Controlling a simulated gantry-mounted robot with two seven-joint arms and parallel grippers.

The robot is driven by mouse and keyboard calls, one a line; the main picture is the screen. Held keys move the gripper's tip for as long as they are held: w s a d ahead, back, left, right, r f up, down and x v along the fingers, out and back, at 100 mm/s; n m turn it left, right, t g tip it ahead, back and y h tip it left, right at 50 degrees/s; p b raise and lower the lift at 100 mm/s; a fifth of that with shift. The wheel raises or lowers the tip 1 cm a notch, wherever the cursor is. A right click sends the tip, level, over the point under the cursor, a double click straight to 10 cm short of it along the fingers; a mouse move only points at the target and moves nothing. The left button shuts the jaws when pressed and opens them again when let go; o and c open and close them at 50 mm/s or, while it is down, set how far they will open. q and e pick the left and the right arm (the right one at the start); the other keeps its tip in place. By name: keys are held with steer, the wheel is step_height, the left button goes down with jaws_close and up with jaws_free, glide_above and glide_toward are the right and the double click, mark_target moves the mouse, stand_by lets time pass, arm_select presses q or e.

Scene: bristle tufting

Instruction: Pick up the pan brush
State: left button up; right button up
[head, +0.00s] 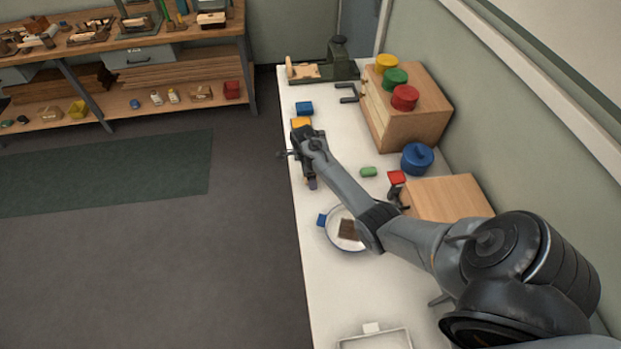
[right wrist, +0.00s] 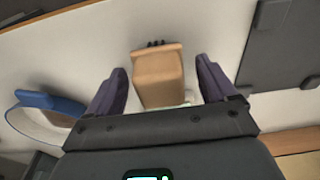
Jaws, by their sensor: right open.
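In the right wrist view, a tan wooden block (right wrist: 160,80) with a wider edge and short dark tufts at its far end looks like the pan brush. It lies between the two purple fingers of my right gripper (right wrist: 160,84), with a gap showing on each side. The fingers are open. In the head view my right gripper (head: 309,172) is low over the white table near its left edge, and it mostly hides what is under it. My left gripper is in neither view.
A blue-rimmed white dish (head: 335,235) holding a brown piece sits below my right forearm. A wooden box (head: 415,125) with coloured lids, a blue pot (head: 417,159), a green piece (head: 368,172) and a wooden board (head: 447,199) stand to the right. The table's left edge is close.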

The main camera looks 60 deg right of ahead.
steer(key=shift+f, duration=0.1)
steer(key=shift+c, duration=0.9)
steer(key=c, duration=1)
steer(key=shift+r, duration=0.55)
steer(key=r, duration=0.1)
steer(key=r+p, duration=0.1)
steer(key=r, duration=0.1)
steer(key=shift+s+r, duration=0.25)
steer(key=shift+s, duration=0.05)
steer(key=shift+s+d+r+p, duration=0.1)
steer(key=shift+s+r+p, duration=0.3)
steer(key=shift+s+r, duration=1.05)
steer(key=shift+s+r+p, duration=0.4)
steer(key=shift+s+r, duration=0.3)
steer(key=shift+s, duration=1.55)
steer(key=shift+s+d+r+p, duration=0.1)
steer(key=shift+s+r+p, duration=0.3)
steer(key=shift+s+r, duration=1.05)
